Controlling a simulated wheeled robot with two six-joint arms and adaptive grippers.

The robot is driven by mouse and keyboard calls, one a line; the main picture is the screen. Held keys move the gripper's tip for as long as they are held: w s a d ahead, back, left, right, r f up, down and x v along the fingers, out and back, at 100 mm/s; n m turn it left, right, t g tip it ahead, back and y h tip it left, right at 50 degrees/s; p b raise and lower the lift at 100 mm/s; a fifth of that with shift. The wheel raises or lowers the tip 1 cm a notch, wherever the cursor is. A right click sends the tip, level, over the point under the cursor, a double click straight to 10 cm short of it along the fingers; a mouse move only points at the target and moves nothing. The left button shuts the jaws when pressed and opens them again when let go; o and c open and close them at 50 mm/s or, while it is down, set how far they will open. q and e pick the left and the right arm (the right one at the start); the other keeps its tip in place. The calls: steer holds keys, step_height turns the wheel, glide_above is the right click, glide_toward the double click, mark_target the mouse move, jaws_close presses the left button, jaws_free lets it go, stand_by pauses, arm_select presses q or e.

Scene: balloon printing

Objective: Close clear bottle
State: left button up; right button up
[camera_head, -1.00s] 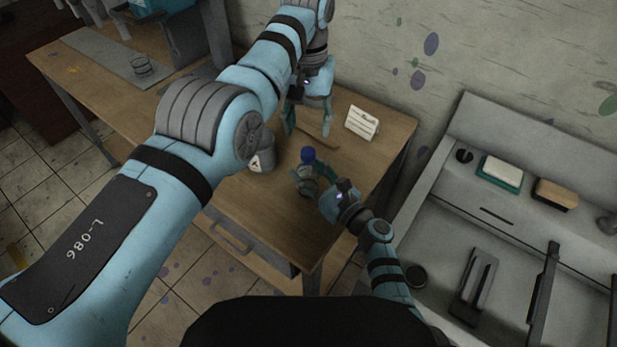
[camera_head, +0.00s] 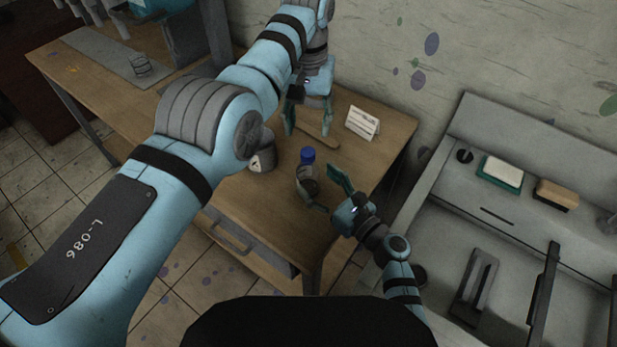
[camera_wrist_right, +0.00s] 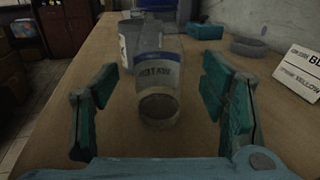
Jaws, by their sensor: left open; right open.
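The bottle also shows in the right wrist view (camera_wrist_right: 158,98), with dark print and a blue band. I cannot tell how tightly the cap sits. My right gripper (camera_head: 329,193) is open and empty, just to the right of the bottle; in the wrist view its fingers are to either side of the bottle without visible contact. My left gripper (camera_head: 308,122) is open and empty, pointing down over the table behind the bottle.
A grey labelled container (camera_head: 263,160) stands left of the bottle, partly hidden by my left arm. A white text card (camera_head: 362,123) stands at the back right. The table front is clear.

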steer(key=v, duration=0.7)
steer(key=shift+s+d, duration=0.25)
